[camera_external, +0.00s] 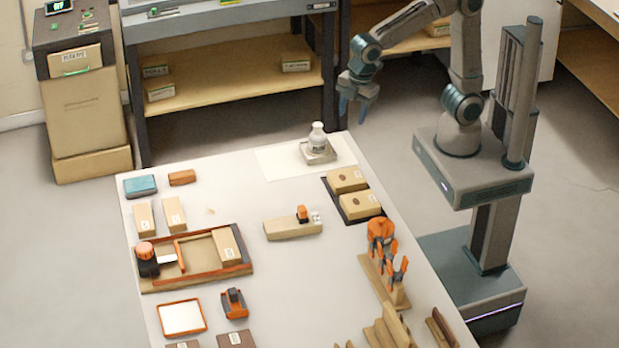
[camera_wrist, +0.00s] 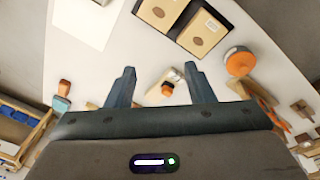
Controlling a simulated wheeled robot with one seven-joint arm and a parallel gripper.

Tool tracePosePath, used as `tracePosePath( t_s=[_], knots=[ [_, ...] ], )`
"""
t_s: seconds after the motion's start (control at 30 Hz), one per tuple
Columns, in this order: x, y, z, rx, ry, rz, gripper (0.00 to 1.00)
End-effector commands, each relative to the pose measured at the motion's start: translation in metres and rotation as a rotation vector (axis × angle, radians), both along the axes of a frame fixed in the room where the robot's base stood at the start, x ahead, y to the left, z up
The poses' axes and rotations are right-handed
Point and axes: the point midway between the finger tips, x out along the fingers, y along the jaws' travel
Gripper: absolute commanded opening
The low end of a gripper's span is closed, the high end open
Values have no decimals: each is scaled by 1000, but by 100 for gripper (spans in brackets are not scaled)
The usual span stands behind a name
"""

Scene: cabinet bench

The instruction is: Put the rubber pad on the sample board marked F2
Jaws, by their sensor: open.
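My gripper (camera_external: 358,95) is raised beyond the table's far right end, its blue fingers apart and empty. In the wrist view my gripper (camera_wrist: 160,85) also shows open, with nothing held between its fingers. I cannot tell for certain which thing is the rubber pad; a flat teal block (camera_external: 139,186) and a small reddish-brown block (camera_external: 182,178) lie at the table's far left. Two tan labelled boards (camera_external: 145,218) (camera_external: 174,214) lie just in front of them, and another labelled tan block (camera_external: 227,245) sits in a brown tray. Their labels are too small to read.
A flask (camera_external: 318,138) stands on a grey base at the far end. A dark tray holds two tan boxes (camera_external: 347,180). A tan block with an orange knob (camera_external: 293,228) lies mid-table. A wooden rack with orange clips (camera_external: 384,262) stands along the right edge. Bare tabletop lies between.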

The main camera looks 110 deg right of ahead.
Motion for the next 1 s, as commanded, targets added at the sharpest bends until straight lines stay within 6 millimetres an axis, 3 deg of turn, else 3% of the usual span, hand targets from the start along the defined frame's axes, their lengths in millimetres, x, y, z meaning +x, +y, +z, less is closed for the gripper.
tracePosePath(
  t_s=[0.03,0.2,0.4,0.6,1.0],
  knots=[
    [-21,-9,2,11,-17,-73,48],
    [-83,-32,-3,68,-63,-331,48],
    [-139,-47,-20,135,-99,-566,48],
    [-160,-51,-30,165,-110,-663,48],
    [-161,-51,-31,166,-110,-668,48]
  ],
)
